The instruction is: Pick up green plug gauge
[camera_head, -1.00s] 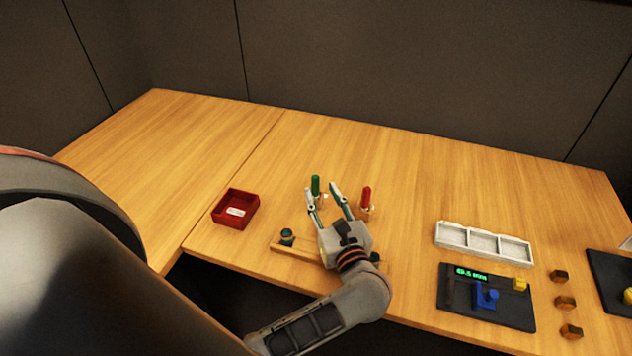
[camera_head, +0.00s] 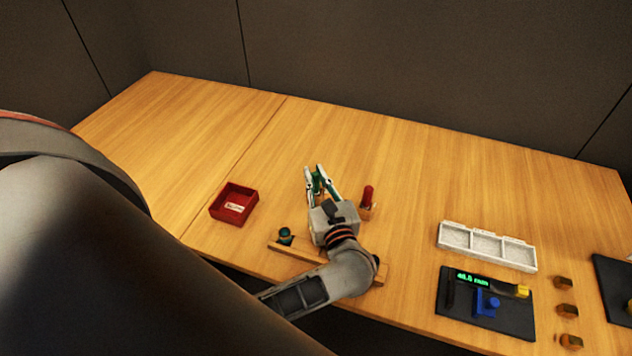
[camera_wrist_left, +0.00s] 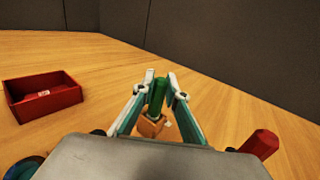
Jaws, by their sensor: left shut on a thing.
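The green plug gauge (camera_wrist_left: 157,95) stands upright between the fingers of my left gripper (camera_wrist_left: 160,82) in the left wrist view. The fingers are shut on its green handle. A small wooden holder (camera_wrist_left: 151,125) shows below it. In the head view my left gripper (camera_head: 321,178) covers most of the green plug gauge. I cannot tell whether the gauge still sits in its holder. My right gripper is not in view.
A red plug gauge (camera_head: 367,194) stands close to the right of my left gripper. A red tray (camera_head: 249,211) is at the left. A white compartment tray (camera_head: 487,246), a dark panel with a green readout (camera_head: 462,310) and several brown blocks (camera_head: 565,311) lie at the right.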

